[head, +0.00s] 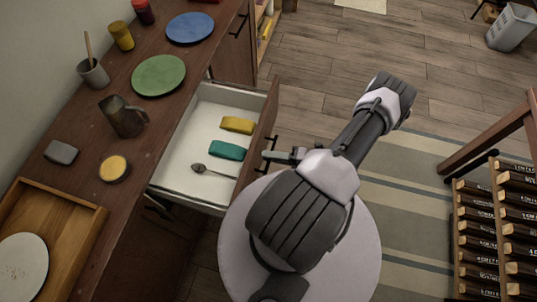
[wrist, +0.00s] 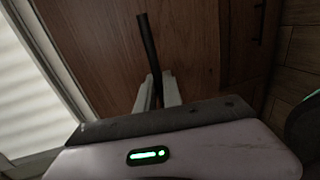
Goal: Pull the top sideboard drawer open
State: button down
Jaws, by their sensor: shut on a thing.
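The top sideboard drawer (head: 205,128) stands pulled well out from the wooden sideboard (head: 65,150). Its pale interior holds a yellow block-like item (head: 237,125), a teal one (head: 226,150) and a dark spoon (head: 210,171). My gripper (head: 278,156) is at the outer side of the brown drawer front and is shut on the dark bar handle (head: 268,152). In the wrist view, the handle (wrist: 149,45) rises from between the pale fingers (wrist: 157,90), against the wooden drawer front (wrist: 90,40). The exact contact is partly hidden.
On the sideboard top are a green plate (head: 158,76), a blue plate (head: 190,27), a brown jug (head: 122,116), a grey cup (head: 92,73) and a wooden tray (head: 88,225). A bottle rack (head: 495,225) stands at the right. Open floor lies beyond my arm.

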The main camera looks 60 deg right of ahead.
jog(key=c, duration=1.5)
grip_release()
jog(key=shift+d, duration=0.1)
jog(key=p+v, duration=0.2)
jog(key=v, duration=1.5)
jog(key=shift+s+r, duration=0.1)
jog(key=shift+s, duration=0.05)
